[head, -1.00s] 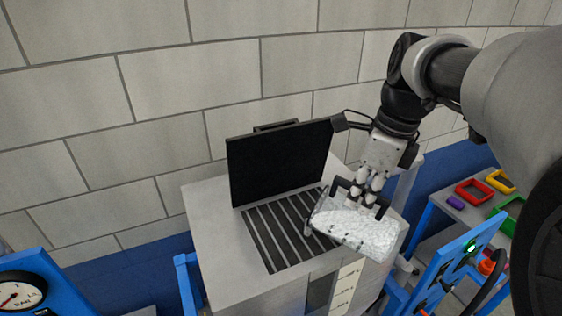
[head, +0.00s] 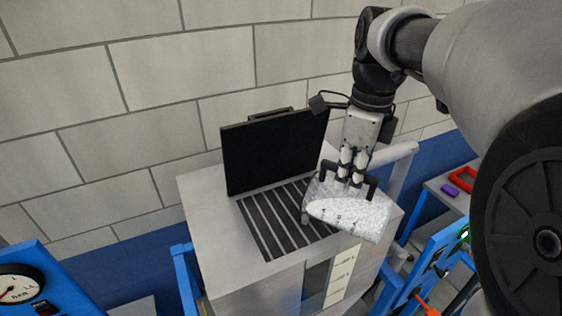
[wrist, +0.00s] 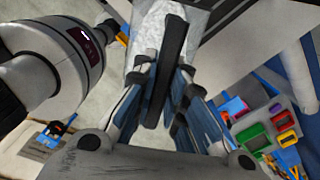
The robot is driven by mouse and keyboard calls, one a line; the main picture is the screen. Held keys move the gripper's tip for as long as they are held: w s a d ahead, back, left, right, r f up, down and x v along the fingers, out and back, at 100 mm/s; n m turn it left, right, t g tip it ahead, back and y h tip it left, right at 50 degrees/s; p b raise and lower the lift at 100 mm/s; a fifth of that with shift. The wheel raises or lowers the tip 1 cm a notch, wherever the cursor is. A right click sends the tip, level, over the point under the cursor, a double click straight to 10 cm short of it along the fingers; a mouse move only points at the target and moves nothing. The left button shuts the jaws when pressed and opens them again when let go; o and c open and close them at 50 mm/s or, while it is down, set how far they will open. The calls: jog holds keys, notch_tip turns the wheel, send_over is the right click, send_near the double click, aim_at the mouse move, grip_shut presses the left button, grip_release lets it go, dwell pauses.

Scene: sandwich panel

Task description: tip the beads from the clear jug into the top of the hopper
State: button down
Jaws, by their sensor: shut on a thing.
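The clear jug (head: 345,222) is full of white beads and tilted well over, its mouth side toward the left. It hangs over the right part of the hopper top, near the right end of the slotted grate. My gripper (head: 351,178) comes down from above and is shut on the jug's black handle, which shows in the wrist view (wrist: 172,70). The hopper (head: 205,212) is a pale grey box with a dark barred grate (head: 280,219) on top. Its black lid (head: 275,153) stands open behind the grate. No beads are visible on the grate.
A block wall (head: 150,100) stands close behind the hopper. A blue panel with a gauge (head: 20,288) is at lower left. Another blue panel (head: 425,270) and a table with coloured frames (head: 462,180) lie to the right. Pale labels (head: 342,277) mark the hopper's front.

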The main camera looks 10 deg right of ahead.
aim_at(329, 162)
jog(key=shift+w+a+r+g+h, duration=0.3)
jog(key=shift+w+a+h, duration=0.1)
jog(key=shift+a, duration=0.15)
jog(key=shift+w+a+r+g+h, duration=0.3)
jog(key=shift+w+a+h, duration=0.1)
jog(key=shift+a, duration=0.1)
dwell(0.8)
jog(key=shift+w+a+r+g+h, duration=0.35)
jog(key=shift+w+a+g+h, duration=0.3)
jog(key=shift+a, duration=0.2)
dwell(0.6)
